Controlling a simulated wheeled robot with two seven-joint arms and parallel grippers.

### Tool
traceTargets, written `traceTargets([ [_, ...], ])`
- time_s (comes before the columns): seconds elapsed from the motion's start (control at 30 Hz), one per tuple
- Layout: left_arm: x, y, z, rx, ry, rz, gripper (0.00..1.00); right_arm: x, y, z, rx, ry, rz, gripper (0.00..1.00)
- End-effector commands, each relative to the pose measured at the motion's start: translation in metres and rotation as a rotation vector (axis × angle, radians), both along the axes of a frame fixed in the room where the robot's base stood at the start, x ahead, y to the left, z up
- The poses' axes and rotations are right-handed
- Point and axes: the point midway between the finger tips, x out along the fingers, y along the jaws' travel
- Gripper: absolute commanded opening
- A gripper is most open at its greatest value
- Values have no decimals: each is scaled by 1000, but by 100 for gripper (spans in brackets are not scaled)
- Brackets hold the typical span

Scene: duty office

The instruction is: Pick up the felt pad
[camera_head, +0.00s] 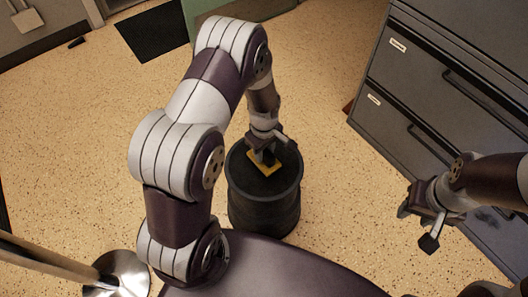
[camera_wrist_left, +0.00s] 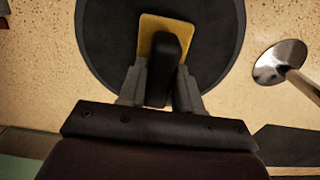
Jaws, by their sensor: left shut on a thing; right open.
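The felt pad (camera_head: 268,170) is a yellow square with a black block on its upper side; I cannot tell how the two are joined. It is at the top of a black round bin or drum (camera_head: 262,212). My left gripper (camera_head: 266,154) reaches down over it. In the left wrist view the fingers of my left gripper (camera_wrist_left: 160,85) are closed on the black block, with the yellow part of the felt pad (camera_wrist_left: 148,38) beyond them. I cannot tell if the pad touches the drum top (camera_wrist_left: 103,40). My right gripper (camera_head: 416,226) is open and empty at the right.
Grey drawer cabinets (camera_head: 440,85) stand at the right, behind my right gripper. A metal post with a round base (camera_head: 127,272) stands at the lower left and also shows in the left wrist view (camera_wrist_left: 275,63). A dark mat (camera_head: 152,30) lies on the speckled floor.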

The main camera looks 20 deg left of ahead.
Motion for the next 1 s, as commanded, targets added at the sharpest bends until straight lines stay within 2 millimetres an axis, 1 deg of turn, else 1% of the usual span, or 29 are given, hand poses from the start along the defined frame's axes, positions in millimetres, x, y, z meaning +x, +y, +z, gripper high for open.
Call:
traceTargets([
  [0.03, 0, 0, 15, 0, -1, 0, 3, 0, 0, 11, 0, 0, 0, 43],
  [0.1, 0, 0, 30, 0, -1, 0, 3, 0, 0, 19, 0, 0, 0, 43],
  [0.17, 4, -14, 35, 0, -1, -5, 3, 0, 0, 21, 0, 0, 0, 43],
  [0.4, 16, -73, 70, 0, 0, -6, 3, 0, 0, 42, 0, 0, 0, 43],
  [0.5, 21, -93, 81, 0, 0, -5, 3, 0, 0, 47, 0, 0, 0, 43],
  [0.6, 24, -106, 88, 0, 0, -2, 3, 0, 0, 50, 0, 0, 0, 43],
  [0.73, 26, -113, 91, 0, 0, -1, 3, 0, 0, 51, 0, 0, 0, 43],
  [0.97, 26, -114, 91, 0, 1, 0, 3, 0, 0, 50, 0, 0, 0, 43],
  [1.0, 26, -114, 91, 0, 0, 0, 24, 0, 0, 50, 0, 0, 0, 43],
])
